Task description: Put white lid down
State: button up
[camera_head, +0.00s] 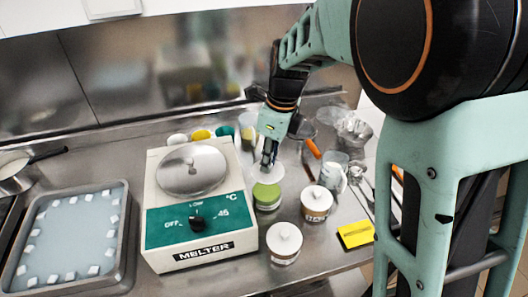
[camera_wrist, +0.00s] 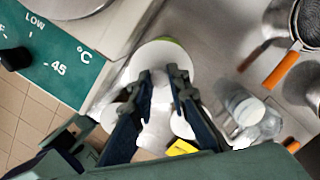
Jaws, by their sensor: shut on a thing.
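My gripper (camera_head: 267,160) points down right of the melter and is shut on the white lid (camera_head: 262,173), a pale round disc. In the wrist view the lid (camera_wrist: 150,56) shows as a white disc at the fingertips of my gripper (camera_wrist: 163,78). The part pinched between the fingers is hard to make out. Below the lid in the head view stands a jar with a green top (camera_head: 267,191). A green edge (camera_wrist: 172,41) peeks out behind the lid in the wrist view. I cannot tell how large the gap between them is.
The melter (camera_head: 190,225) with its round metal cover stands left. White-lidded jars (camera_head: 316,200) (camera_head: 285,240) stand right and in front. A yellow sponge (camera_head: 355,234), a clear jug (camera_head: 335,172) and an orange-handled strainer (camera_head: 312,146) are at the right. A tray (camera_head: 122,215) lies far left.

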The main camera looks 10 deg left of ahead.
jog(key=shift+w+a+f+m, duration=0.15)
jog(key=shift+w+f+m, duration=0.1)
jog(key=shift+w, duration=0.3)
jog(key=shift+w+a+f+m, duration=0.1)
jog(key=shift+w+f+m, duration=0.15)
jog(key=shift+w, duration=0.25)
jog(key=w+a+f, duration=0.1)
jog(key=w+f, duration=0.1)
jog(key=w, duration=0.1)
jog(key=w+a+f+p, duration=0.1)
jog(key=w+a+f, duration=0.1)
jog(key=w+f, duration=0.1)
jog(key=w+a+f+p, duration=0.1)
jog(key=w+a+f, duration=0.1)
jog(key=w, duration=0.3)
jog(key=shift+f, duration=0.5)
jog(key=shift+w+a+f+p, duration=0.3)
jog(key=shift+w+f+p, duration=0.15)
jog(key=shift+f, duration=0.3)
jog(key=shift+w+f, duration=0.1)
jog(key=shift+f, duration=1.5)
jog(key=shift+f, duration=0.2)
jog(key=o, duration=0.7)
jog(key=shift+o, duration=0.4)
